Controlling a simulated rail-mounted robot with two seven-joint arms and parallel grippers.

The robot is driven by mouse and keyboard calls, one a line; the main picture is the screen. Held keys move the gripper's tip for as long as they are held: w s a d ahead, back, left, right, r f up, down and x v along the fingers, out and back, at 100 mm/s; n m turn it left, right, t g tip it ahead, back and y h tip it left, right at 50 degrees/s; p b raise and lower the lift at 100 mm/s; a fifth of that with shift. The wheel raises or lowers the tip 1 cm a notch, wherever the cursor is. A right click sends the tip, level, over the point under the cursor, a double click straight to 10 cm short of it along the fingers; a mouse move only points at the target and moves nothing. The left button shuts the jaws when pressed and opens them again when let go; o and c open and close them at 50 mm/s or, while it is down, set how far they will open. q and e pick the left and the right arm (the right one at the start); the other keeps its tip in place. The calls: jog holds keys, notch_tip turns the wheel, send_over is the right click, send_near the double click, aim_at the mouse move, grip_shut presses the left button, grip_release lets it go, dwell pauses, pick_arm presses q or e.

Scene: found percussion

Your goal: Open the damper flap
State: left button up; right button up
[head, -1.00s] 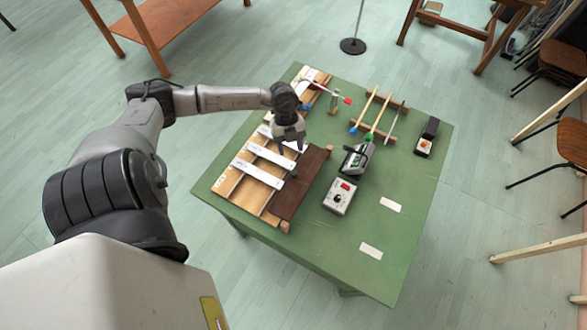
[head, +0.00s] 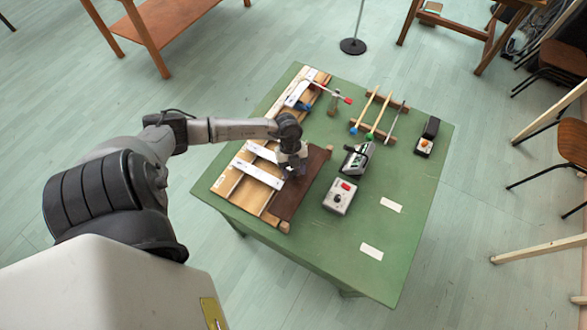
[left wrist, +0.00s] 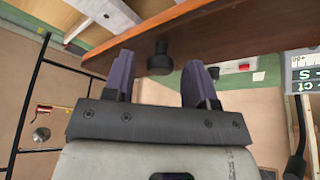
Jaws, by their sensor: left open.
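The damper flap is the dark brown board (head: 291,202) along the right side of the wooden bar instrument (head: 232,183) on the green table. It lies flat and looks shut. In the left wrist view the brown board (left wrist: 215,35) crosses the top, with a black knob (left wrist: 160,58) sticking out from it. My left gripper (head: 291,174) is over the board, fingers pointing down. In the left wrist view its open purple fingers (left wrist: 160,72) stand on either side of the knob, with gaps on both sides. The knob is hidden in the head view. My right gripper is not in view.
White bars (head: 257,172) lie left of the board. To the right are a grey box with a red display (head: 340,197), a metering device (head: 358,158), mallets on a rack (head: 372,118) and a black pedal-like item (head: 427,137). The table's near right is mostly clear.

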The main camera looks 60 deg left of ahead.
pick_arm(q)
grip_shut()
dwell(0.3)
